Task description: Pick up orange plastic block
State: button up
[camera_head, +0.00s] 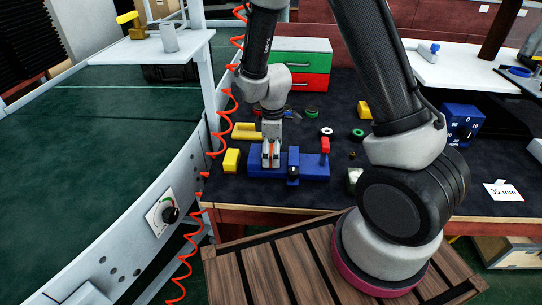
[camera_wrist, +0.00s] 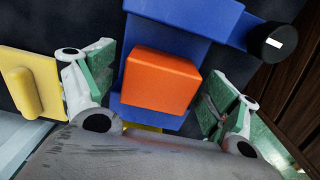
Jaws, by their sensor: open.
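The orange block (camera_wrist: 160,80) sits on a blue fixture (camera_wrist: 186,19) in the wrist view, between the two open fingers of my gripper (camera_wrist: 158,98). Neither finger visibly touches it; dark gaps show on both sides. In the head view my gripper (camera_head: 271,155) points down over the blue fixture (camera_head: 316,167) at the front of the dark table. A sliver of orange shows between the fingers there, and most of the block is hidden.
A yellow block (camera_head: 231,160) lies left of the fixture, and a yellow handled piece (camera_head: 246,131) lies behind it. Green and red drawers (camera_head: 300,62) are behind. The conveyor (camera_head: 110,130) runs along the left.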

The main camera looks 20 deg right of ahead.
jog(key=shift+c, duration=0.3)
jog(key=c, duration=1.1)
